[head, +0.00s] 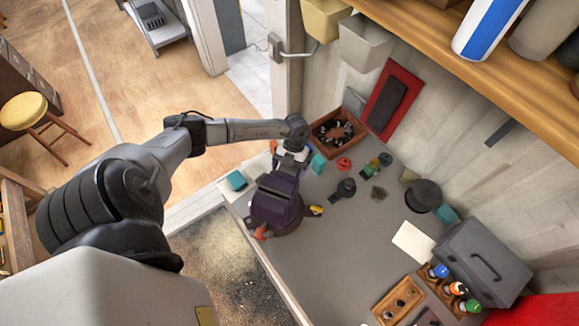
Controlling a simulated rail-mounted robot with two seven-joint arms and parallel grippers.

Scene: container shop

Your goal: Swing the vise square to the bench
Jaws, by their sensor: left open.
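The dark purple vise (272,205) sits on a round base near the front left edge of the grey bench (335,255). It looks turned at an angle to that edge. An orange-red part (262,233) shows at its near end and a yellow-tipped part (316,210) at its right. My left gripper (291,160) is open at the far end of the vise. Its fingers are small and partly hidden, so I cannot tell whether they touch the vise. My right gripper is not in view.
A grey toolbox (478,262) and a bottle rack (452,290) stand at the right. The bench middle is mostly clear. A wooden shelf (480,75) overhangs the back.

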